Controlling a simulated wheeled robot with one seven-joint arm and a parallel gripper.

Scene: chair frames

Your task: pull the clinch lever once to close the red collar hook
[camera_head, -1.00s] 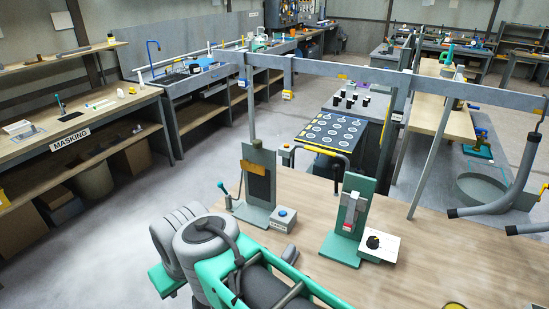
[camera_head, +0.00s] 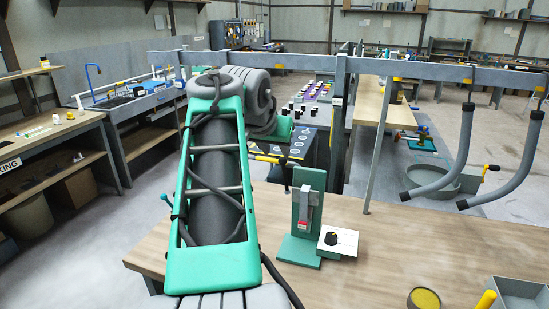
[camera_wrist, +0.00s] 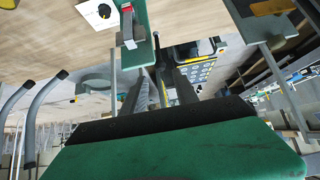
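A green upright stand (camera_head: 308,200) on the wooden bench carries a grey clamp with a small red part (camera_head: 303,224), which I take for the red collar hook. The stand also shows in the wrist view (camera_wrist: 138,35), upside down. A lever with a teal knob (camera_head: 165,198) shows just left of my arm; I cannot tell surely that it is the clinch lever. A grey-green panel with a yellow label (camera_wrist: 268,8) is at the wrist view's right; my arm hides it in the head view. My gripper (camera_wrist: 160,78) has its dark fingers apart, seemingly empty.
A white box with a black knob (camera_head: 337,241) is beside the stand. A yellow-topped round container (camera_head: 424,299) and grey tray (camera_head: 520,292) are at the bench's front right. A grey overhead rail (camera_head: 400,69) crosses behind.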

